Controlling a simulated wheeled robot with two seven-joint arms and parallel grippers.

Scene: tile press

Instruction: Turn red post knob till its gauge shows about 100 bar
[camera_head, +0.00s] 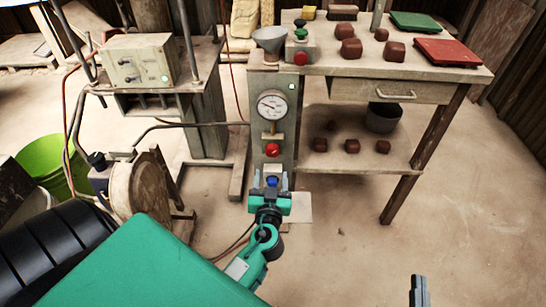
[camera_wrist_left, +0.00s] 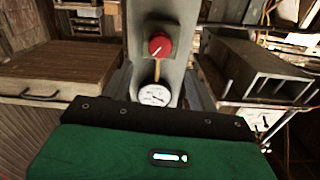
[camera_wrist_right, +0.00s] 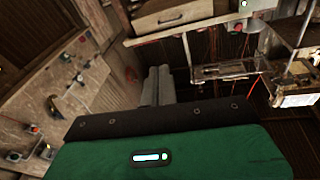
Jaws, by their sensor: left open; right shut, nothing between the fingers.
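The red knob (camera_head: 273,150) is on the front of a grey post (camera_head: 287,120), below a round white gauge (camera_head: 272,105). The gauge needle points left of centre; its figures are too small to read. A blue knob (camera_head: 271,182) sits lower on the post. My left gripper (camera_head: 271,181) is open, below the red knob, with its fingers either side of the blue knob in the head view; contact cannot be told. In the left wrist view, the red knob (camera_wrist_left: 160,43) shows a white mark and the gauge (camera_wrist_left: 154,95) is near it. My right gripper (camera_head: 418,290) is shut and empty, also seen in its wrist view (camera_wrist_right: 158,85).
A table (camera_head: 345,70) with reddish blocks, a red tile (camera_head: 448,51) and a green tile (camera_head: 416,22) stands right of the post. A control box (camera_head: 138,63) is at left, with a green bucket (camera_head: 45,160) below. Floor at lower right is clear.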

